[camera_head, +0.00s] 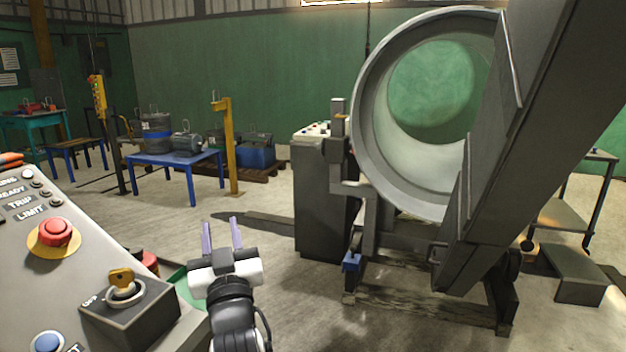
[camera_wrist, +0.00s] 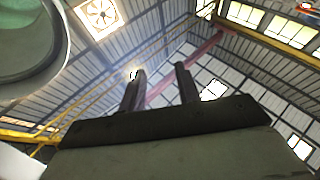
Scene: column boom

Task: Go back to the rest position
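My gripper (camera_head: 222,238) is in the lower middle of the head view, just right of the control panel (camera_head: 30,240). Its two purple-grey fingers point up and stand apart with nothing between them. In the wrist view my gripper (camera_wrist: 158,88) shows two dark fingers apart against the roof, also empty. The panel has a red mushroom button (camera_head: 56,233) on a yellow ring, a key switch (camera_head: 124,288) with a yellow key in a dark box, and a blue button (camera_head: 47,342).
A large pale ring-shaped pipe (camera_head: 370,150) on a dark stand fills the right. A grey cabinet (camera_head: 322,205) stands left of it. A blue table (camera_head: 178,158) with a motor and drum is farther back. Open floor (camera_head: 190,222) lies between panel and cabinet.

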